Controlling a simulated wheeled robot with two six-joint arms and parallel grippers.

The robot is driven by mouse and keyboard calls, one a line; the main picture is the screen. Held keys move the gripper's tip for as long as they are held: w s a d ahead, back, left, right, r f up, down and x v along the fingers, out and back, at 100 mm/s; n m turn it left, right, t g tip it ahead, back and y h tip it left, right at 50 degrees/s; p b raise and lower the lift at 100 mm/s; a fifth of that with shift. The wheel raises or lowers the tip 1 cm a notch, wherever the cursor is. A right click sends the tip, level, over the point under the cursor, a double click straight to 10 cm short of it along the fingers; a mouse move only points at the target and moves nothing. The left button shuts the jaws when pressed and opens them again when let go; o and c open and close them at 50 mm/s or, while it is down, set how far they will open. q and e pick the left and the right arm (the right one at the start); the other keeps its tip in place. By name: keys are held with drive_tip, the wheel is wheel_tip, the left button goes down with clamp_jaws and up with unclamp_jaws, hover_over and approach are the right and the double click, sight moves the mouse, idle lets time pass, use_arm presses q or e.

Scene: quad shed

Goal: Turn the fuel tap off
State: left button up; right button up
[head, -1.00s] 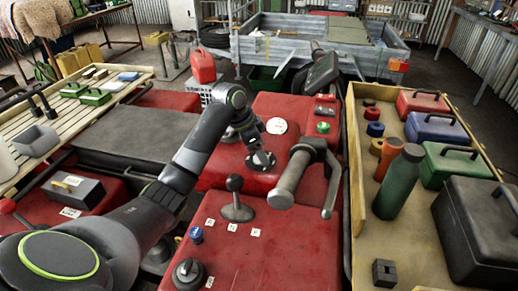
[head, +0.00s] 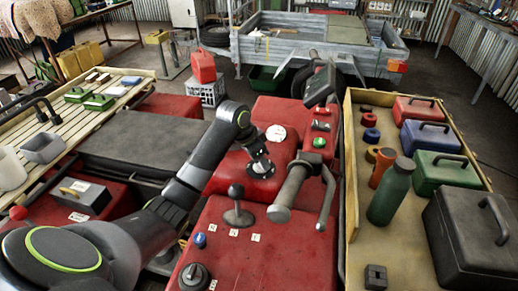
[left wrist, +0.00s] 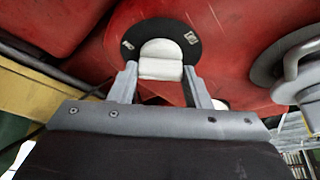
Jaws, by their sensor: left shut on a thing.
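The fuel tap appears as a black disc with a pale raised handle (left wrist: 161,62) on the red bodywork in the left wrist view. Two small pale labels sit on the disc, too small to read. My left gripper (left wrist: 160,72) has one finger on each side of the handle and is shut on it. In the head view, my left gripper (head: 262,166) reaches down to the red quad beside the handlebar, and the dark tap (head: 260,172) is mostly hidden beneath it. My right gripper is not in view.
The handlebar grip (head: 291,190) and its lever stand just right of my left gripper. A black-knobbed lever (head: 237,207) and a rotary switch (head: 193,276) are on the nearer red panel. A wooden tray (head: 357,262) with boxes and a green bottle (head: 391,192) lies at right.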

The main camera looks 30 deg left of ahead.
use_arm(q)
drive_tip(key=n+p, duration=0.2)
drive_tip(key=p, duration=0.1)
drive_tip(key=n+y+p, duration=0.1)
drive_tip(key=n+p, duration=0.1)
drive_tip(key=p, duration=0.1)
drive_tip(key=n+y+p, duration=0.1)
drive_tip(key=n+p, duration=0.1)
drive_tip(key=p, duration=0.1)
drive_tip(key=shift+d+r+t, duration=0.2)
drive_tip(key=shift+r+t, duration=0.1)
drive_tip(key=shift+r, duration=0.05)
drive_tip(key=shift+f+n+y+p, duration=0.25)
drive_tip(key=shift+n+y+p, duration=0.45)
drive_tip(key=shift+n+p, duration=0.7)
drive_tip(key=o, duration=1)
